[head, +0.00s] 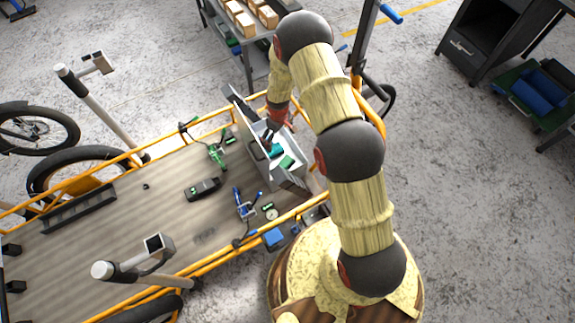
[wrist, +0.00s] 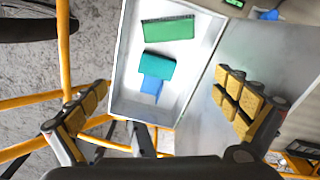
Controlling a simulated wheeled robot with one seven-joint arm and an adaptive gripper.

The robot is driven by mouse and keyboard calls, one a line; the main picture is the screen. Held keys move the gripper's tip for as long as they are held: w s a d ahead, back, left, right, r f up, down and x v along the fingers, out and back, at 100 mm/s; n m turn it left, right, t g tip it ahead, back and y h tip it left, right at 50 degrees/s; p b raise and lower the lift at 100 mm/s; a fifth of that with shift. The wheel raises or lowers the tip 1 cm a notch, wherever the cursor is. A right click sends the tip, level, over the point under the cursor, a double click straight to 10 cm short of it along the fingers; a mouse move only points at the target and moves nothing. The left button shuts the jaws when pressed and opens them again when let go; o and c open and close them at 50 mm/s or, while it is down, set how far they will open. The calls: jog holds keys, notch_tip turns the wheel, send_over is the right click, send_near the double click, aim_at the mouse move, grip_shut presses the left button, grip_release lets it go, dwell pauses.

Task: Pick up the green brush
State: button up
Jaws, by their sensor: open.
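A green oblong block with a ragged edge (wrist: 167,27), which looks like the green brush, lies in a light grey box (wrist: 118,80). In the head view the green brush (head: 287,162) lies toward the box's near side. A teal block (wrist: 159,66) with a blue part (wrist: 152,87) lies beside it in the box. My gripper (wrist: 161,88) is open and empty above the box. Its yellow-padded fingers stand wide apart on either side of the teal block and blue part, with the green brush farther up the picture. In the head view my gripper (head: 270,132) is partly hidden by my arm.
The box stands at the end of a cargo bike's wooden bed (head: 150,205) with orange rails. A grey panel (wrist: 270,65) adjoins the box. A dark tool (head: 203,189), green clamp (head: 217,155) and blue clamp (head: 244,205) lie on the bed nearby.

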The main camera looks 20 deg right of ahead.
send_over(283, 165)
jog(key=shift+n+g, duration=0.3)
jog(key=f, duration=0.8)
jog(key=w+f, duration=0.1)
jog(key=f, duration=0.3)
jog(key=shift+a+f, duration=0.2)
jog(key=shift+f, duration=0.1)
jog(key=f+b, duration=0.1)
jog(key=f, duration=0.1)
jog(key=f+b, duration=0.1)
jog(key=f, duration=0.2)
jog(key=f+b, duration=0.1)
jog(key=f, duration=0.1)
jog(key=shift+s+d+f+b, duration=0.2)
jog(key=shift+s+b, duration=0.15)
jog(key=shift+b, duration=0.05)
jog(key=c, duration=0.4)
jog(key=shift+r, duration=0.1)
jog(key=c, duration=0.7)
jog(key=shift+o, duration=0.2)
